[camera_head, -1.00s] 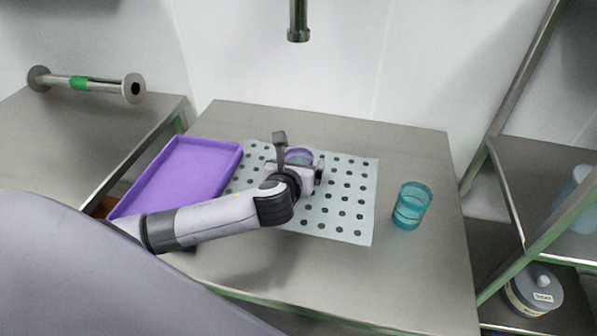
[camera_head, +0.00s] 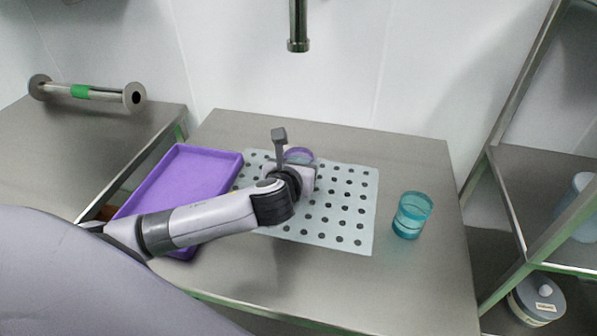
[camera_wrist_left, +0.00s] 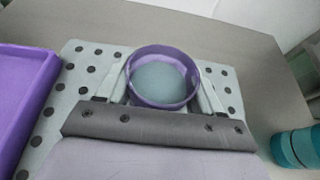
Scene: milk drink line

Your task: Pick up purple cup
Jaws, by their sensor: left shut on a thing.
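The purple cup (camera_head: 299,154) is a see-through cup at the back of the dotted mat (camera_head: 345,208), mostly hidden behind my left gripper in the head view. In the left wrist view the purple cup (camera_wrist_left: 163,57) stands upright between the two fingers. My left gripper (camera_wrist_left: 163,88) is shut on the cup, with one pale finger on each side of it. In the head view the left gripper (camera_head: 298,163) is over the mat. I cannot tell whether the cup is clear of the mat. My right gripper is not in view.
A purple tray (camera_head: 190,180) lies left of the mat, under my left arm. A teal cup (camera_head: 411,215) stands on the steel table to the right of the mat. A metal spout (camera_head: 298,30) hangs above the back. A shelf rack (camera_head: 545,195) stands at the right.

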